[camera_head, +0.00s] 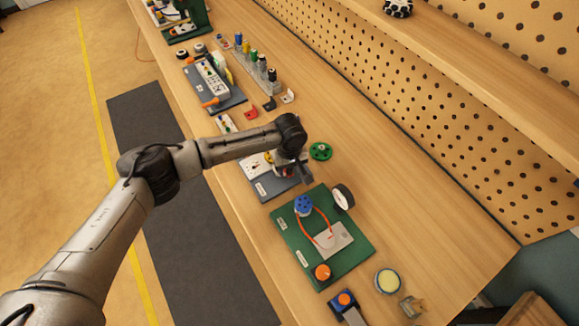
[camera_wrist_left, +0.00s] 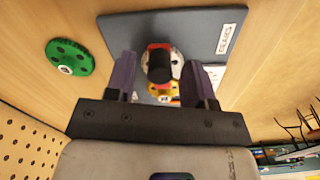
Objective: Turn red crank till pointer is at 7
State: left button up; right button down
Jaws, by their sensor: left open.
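The crank unit sits on a blue-grey board (camera_head: 265,190) on the bench, also in the left wrist view (camera_wrist_left: 195,22). The red crank (camera_wrist_left: 160,46) shows in the wrist view with a dark knob (camera_wrist_left: 158,68) in front of it and a yellow part below. A white dial face (camera_head: 256,165) shows at the board's left side; its pointer and numbers are too small to read. My left gripper (camera_head: 303,172) is over the board and hides most of the crank. In the wrist view its open fingers (camera_wrist_left: 158,72) stand either side of the knob, with gaps on both sides.
A green handwheel (camera_head: 320,151) lies right of the crank board. A green board (camera_head: 350,255) with a blue knob and orange cable is nearer. Another board with an orange-handled device (camera_head: 212,80) lies farther back. A perforated wall (camera_head: 450,110) bounds the bench on the right.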

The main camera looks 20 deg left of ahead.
pick_arm(q)
jog(key=shift+f, duration=0.3)
